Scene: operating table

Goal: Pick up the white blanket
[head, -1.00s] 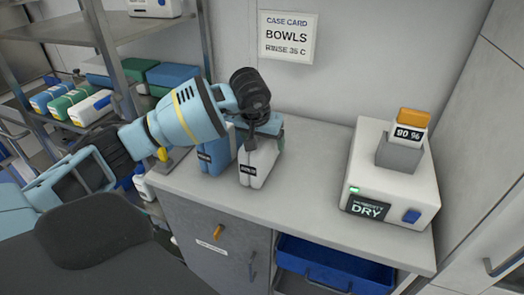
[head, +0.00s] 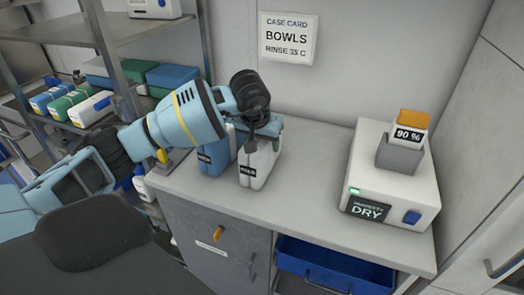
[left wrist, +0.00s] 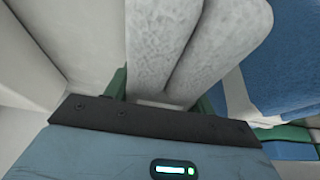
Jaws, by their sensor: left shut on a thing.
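The white blanket (head: 260,166) is a folded, upright bundle with a dark label on the counter, right beside a blue bundle (head: 214,158). My left gripper (head: 263,138) reaches down on it from above and is shut on its top. In the left wrist view the white blanket (left wrist: 165,42) shows as two pale, textured folds between the fingers, which are mostly hidden. Its lower end is at the counter top; I cannot tell whether it is lifted clear. My right gripper is not in view.
The grey counter (head: 310,205) has free room right of the bundles. A white device (head: 390,185) with a DRY display stands at its right end. A blue bin (head: 335,262) sits below. A metal rack (head: 105,45) with boxes stands at the left.

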